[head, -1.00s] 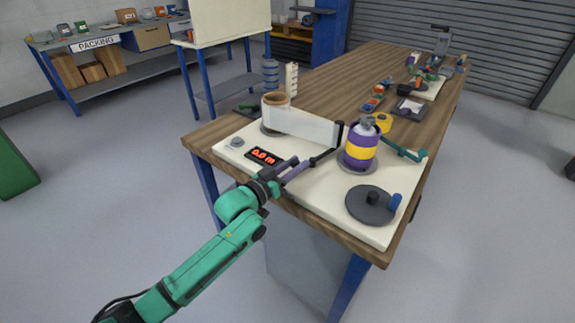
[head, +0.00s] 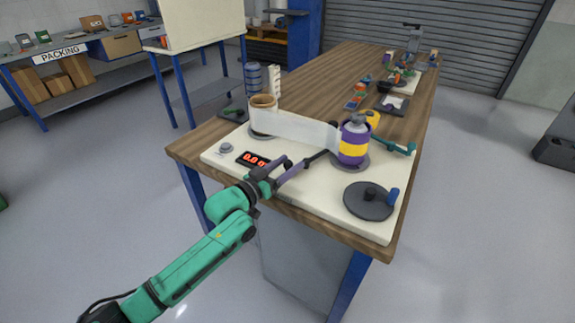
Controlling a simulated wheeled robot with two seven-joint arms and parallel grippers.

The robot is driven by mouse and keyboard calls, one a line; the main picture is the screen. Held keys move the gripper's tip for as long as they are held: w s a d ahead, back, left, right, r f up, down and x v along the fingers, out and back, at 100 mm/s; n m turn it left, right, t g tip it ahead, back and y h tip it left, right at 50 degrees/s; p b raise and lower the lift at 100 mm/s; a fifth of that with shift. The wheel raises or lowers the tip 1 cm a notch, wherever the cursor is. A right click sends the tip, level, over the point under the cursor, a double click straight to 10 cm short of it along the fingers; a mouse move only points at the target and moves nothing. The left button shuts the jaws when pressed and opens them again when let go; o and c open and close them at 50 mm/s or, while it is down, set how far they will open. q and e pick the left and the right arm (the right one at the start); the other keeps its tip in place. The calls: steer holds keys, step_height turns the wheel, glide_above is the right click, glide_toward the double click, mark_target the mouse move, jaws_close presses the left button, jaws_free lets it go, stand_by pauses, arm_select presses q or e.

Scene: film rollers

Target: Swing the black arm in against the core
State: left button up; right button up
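The black arm (head: 317,157) lies low over the cream board (head: 310,188), running from my gripper up to the left side of the core (head: 352,145). The core is a purple cylinder with a yellow band, on a grey disc. The arm's far end is close against the core; contact is too small to tell. A white film web (head: 295,128) runs from the cardboard roll (head: 263,103) to the core. My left gripper (head: 294,166) is at the arm's near end, its two purple-grey fingers apart. My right gripper is not in view.
A red display (head: 253,160) and a grey knob (head: 226,148) sit front left on the board. A teal bar (head: 395,147) is right of the core. Several small parts lie farther back.

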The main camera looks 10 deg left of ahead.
arm_select(q)
steer(key=shift+s, duration=0.15)
steer(key=v, duration=1.4)
steer(key=shift+a, duration=0.15)
steer(key=shift+s, duration=0.1)
steer(key=a+f+n+g+y+p, duration=0.1)
steer(key=a+f+y, duration=0.2)
steer(key=a+f, duration=0.45)
steer(key=a+f+n+g+y+p, duration=0.15)
steer(key=a+f+y, duration=0.25)
steer(key=f, duration=0.6)
steer(key=s+a+f+g+y, duration=0.1)
steer(key=s+a+f, duration=0.1)
steer(key=s+f, duration=0.35)
steer(key=s+a+f+g+y, duration=0.1)
steer(key=s+a+f+g, duration=0.1)
steer(key=f, duration=0.6)
steer(key=s+d+f+g+p, duration=0.1)
steer(key=s+f, duration=0.4)
steer(key=s, duration=0.5)
steer(key=s+d+f+g+p, duration=0.1)
steer(key=s+d+f+g, duration=0.2)
steer(key=s+f, duration=0.3)
steer(key=s+d+f+g+y+p, duration=0.1)
steer(key=s+d+f+g, duration=0.2)
steer(key=s, duration=1.1)
step_height(320, 180, down, 3)
steer(key=shift+s+f+g, duration=0.1)
steer(key=shift+s+g, duration=0.1)
steer(key=shift+g, duration=0.55)
